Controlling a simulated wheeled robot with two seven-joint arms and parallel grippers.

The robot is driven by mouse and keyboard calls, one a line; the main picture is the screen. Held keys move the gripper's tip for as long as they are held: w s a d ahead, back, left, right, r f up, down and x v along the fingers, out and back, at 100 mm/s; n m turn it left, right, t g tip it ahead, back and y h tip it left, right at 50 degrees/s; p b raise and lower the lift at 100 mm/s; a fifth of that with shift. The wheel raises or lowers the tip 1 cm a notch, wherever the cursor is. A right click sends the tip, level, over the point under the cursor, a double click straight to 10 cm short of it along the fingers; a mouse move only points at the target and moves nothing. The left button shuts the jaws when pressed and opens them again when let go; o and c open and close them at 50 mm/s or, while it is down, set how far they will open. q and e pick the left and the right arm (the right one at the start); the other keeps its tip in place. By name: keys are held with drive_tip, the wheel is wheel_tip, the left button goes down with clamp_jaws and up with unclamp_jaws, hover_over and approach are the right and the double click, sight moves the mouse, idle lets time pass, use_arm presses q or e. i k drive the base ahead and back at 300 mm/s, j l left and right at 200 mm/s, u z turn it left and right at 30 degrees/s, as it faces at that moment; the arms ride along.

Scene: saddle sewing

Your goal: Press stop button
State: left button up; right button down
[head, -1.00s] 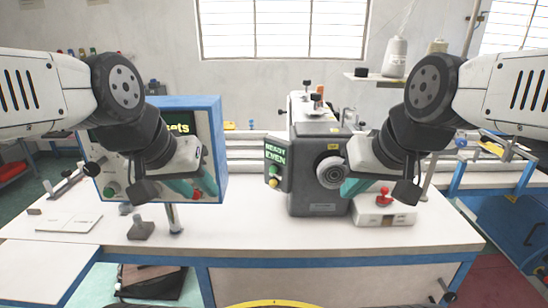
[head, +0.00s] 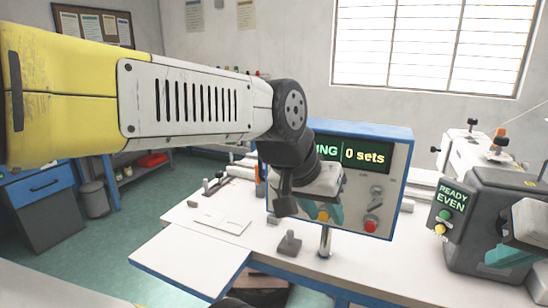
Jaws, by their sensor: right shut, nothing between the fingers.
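A blue-edged control box (head: 396,155) stands on the white table. Its screen (head: 366,156) reads "0 sets" after a word ending in "NG", partly hidden by my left arm. A red button (head: 370,224) sits low on its right side, uncovered. A yellow button (head: 323,216) shows beside my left gripper's teal fingers. My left gripper (head: 328,210) is in front of the panel, left of the red button; its finger gap is unclear and contact cannot be told. My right gripper (head: 500,258) is shut and empty at the right edge, in front of the sewing machine, partly cut off.
The grey sewing machine (head: 480,225) has a "READY EVEN" screen, a green button (head: 445,215) and a yellow button (head: 440,230). A metal post and small dark block (head: 289,245) stand before the control box. White sheets (head: 222,220) lie at left.

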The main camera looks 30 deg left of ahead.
sight(369, 227)
drive_tip(key=j, duration=0.45)
drive_tip(key=k+j+z, duration=0.15)
drive_tip(key=j, duration=0.3)
drive_tip(key=k+j, duration=0.1)
drive_tip(key=j, duration=0.35)
drive_tip(key=j+z, duration=0.15)
drive_tip(key=j, duration=0.35)
drive_tip(key=k+j, duration=0.2)
drive_tip(key=j, duration=0.2)
drive_tip(key=j+z, duration=0.1)
drive_tip(key=z, duration=0.85)
drive_tip(key=u, duration=0.9)
drive_tip(key=z, duration=0.9)
